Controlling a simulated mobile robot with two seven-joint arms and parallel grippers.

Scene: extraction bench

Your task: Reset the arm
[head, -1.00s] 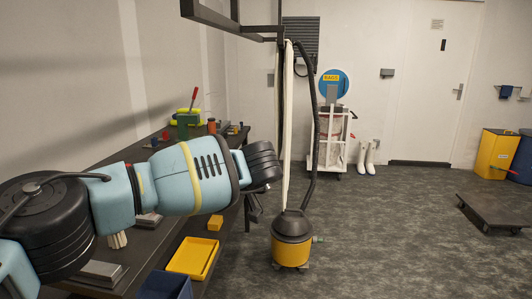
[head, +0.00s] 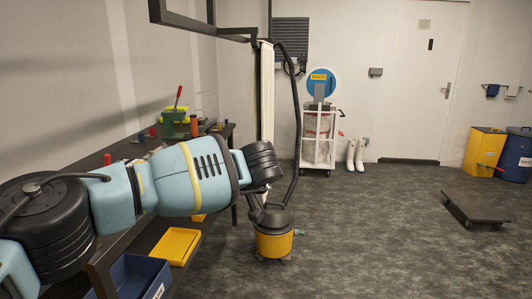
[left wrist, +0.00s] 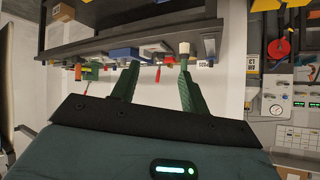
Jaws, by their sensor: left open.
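My left arm (head: 190,178) reaches in from the left in the head view, pale blue with black joints, stretched out level over the bench. Its gripper (head: 257,200) is mostly hidden behind the black wrist there. In the left wrist view, the left gripper (left wrist: 155,85) shows two green fingers spread apart with nothing held between them. A white-tipped item and a red-tipped item show beyond the fingers, apart from them as far as I can tell. My right gripper is in neither view.
A dark bench (head: 130,152) runs along the left wall. A yellow tray (head: 176,244) and blue bin (head: 140,278) sit below. A yellow vacuum (head: 273,242) stands past my wrist. A white cart (head: 318,140) and flat dolly (head: 474,208) stand farther off. Floor at centre right is clear.

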